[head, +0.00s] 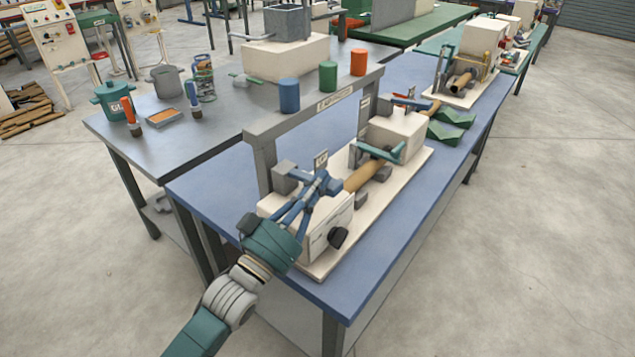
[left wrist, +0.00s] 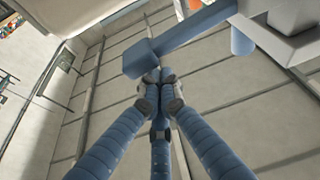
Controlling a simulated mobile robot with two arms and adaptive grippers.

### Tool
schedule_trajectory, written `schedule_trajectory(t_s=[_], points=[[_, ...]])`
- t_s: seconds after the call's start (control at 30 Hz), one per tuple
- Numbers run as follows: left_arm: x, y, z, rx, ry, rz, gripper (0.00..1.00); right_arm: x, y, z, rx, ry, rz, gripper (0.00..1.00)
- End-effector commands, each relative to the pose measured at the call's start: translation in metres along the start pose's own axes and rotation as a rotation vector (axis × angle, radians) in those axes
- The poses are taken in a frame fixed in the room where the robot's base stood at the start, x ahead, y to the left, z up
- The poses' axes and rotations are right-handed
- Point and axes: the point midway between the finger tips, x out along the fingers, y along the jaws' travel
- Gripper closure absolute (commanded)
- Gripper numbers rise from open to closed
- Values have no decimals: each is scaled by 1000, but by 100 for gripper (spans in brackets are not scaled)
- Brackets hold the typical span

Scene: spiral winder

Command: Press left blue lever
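The left blue lever (head: 297,171) sits on the near machine, beside a grey block. It also shows in the left wrist view (left wrist: 190,32), as a bar ending in a square blue knob. My left gripper (head: 321,182) is at the free end of this lever. In the left wrist view its blue fingers (left wrist: 160,82) are drawn together at the tips, with nothing seen between them. The tips are right by the knob; I cannot tell whether they touch it. My right gripper is in neither view.
The near machine (head: 289,208) stands on a blue table (head: 225,180), with a brown roll (head: 363,175) along its middle. A grey overhead frame (head: 318,106) rises behind the lever. Open floor lies to the right.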

Motion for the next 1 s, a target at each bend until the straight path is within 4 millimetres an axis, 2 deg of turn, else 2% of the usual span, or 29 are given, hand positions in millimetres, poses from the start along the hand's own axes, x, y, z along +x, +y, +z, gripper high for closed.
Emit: schedule_trajectory(t_s=[0.13, 0.27, 0.43, 0.77, 0.87, 1.0], points=[[-1, 0, 4, 17, -2, 5, 100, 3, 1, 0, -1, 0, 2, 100], [-7, 1, 22, 101, -5, 35, 100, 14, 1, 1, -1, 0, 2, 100], [-14, 1, 40, 99, -4, 34, 100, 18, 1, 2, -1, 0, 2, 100], [-14, 2, 40, 98, -11, 33, 100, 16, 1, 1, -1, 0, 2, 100], [-10, 2, 33, 98, -10, 33, 100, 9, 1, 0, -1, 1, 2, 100], [3, 2, 9, 101, -3, 32, 100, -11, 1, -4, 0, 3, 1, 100]])
